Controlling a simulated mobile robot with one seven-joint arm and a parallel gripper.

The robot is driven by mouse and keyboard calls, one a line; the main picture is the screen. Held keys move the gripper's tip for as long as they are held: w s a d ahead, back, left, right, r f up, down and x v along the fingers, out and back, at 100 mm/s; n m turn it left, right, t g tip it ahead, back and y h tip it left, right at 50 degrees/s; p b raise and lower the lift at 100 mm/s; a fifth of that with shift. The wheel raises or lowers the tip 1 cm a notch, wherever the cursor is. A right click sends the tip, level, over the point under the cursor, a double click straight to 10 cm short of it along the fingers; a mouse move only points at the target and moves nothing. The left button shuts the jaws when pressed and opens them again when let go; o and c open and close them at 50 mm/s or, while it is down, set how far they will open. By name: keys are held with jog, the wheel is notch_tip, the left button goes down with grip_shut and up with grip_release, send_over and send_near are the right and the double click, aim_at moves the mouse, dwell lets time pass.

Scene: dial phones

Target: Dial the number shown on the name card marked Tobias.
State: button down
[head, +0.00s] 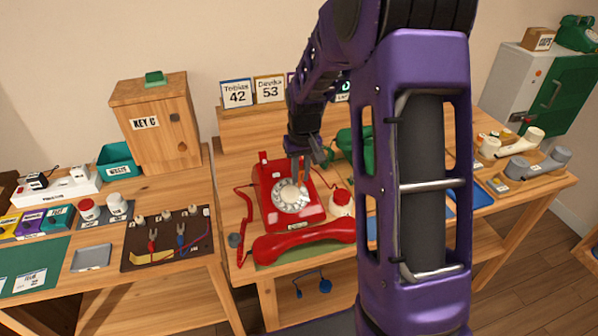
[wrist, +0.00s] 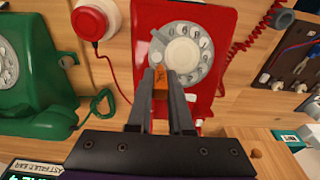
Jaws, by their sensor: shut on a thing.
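The Tobias name card (head: 236,93) reads 42 and stands on the shelf at the back. A red dial phone (head: 312,212) sits on the middle table, its pale round dial (head: 290,196) facing up. Its red handset (head: 303,241) lies off the phone, in front of it. My gripper (head: 298,165) is over the dial's far side. In the wrist view my gripper (wrist: 160,80) is shut on a small orange piece (wrist: 160,90), whose tip overlaps the edge of the dial (wrist: 186,55). I cannot tell whether it touches a finger hole.
A Dunka-like card reading 53 (head: 269,89) stands beside the Tobias card. A green phone (wrist: 35,75) is close by, partly hidden by my arm in the head view. A red-and-white round object (head: 341,203) stands right of the red phone. A tool board (head: 168,240) lies left.

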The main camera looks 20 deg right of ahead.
jog(key=shift+s+d+f, duration=0.15)
jog(key=shift+s+d, duration=0.05)
jog(key=shift+s, duration=0.15)
jog(key=shift+s+d+f+b, duration=0.1)
jog(key=shift+s+f+b, duration=0.2)
jog(key=shift+s, duration=0.25)
jog(key=shift+s+f, duration=0.2)
jog(key=shift+s, duration=0.3)
jog(key=shift+s+r, duration=0.1)
jog(key=shift+r, duration=0.45)
jog(key=shift+s+r+p, duration=0.2)
jog(key=shift+r+p, duration=0.1)
jog(key=shift+p, duration=0.05)
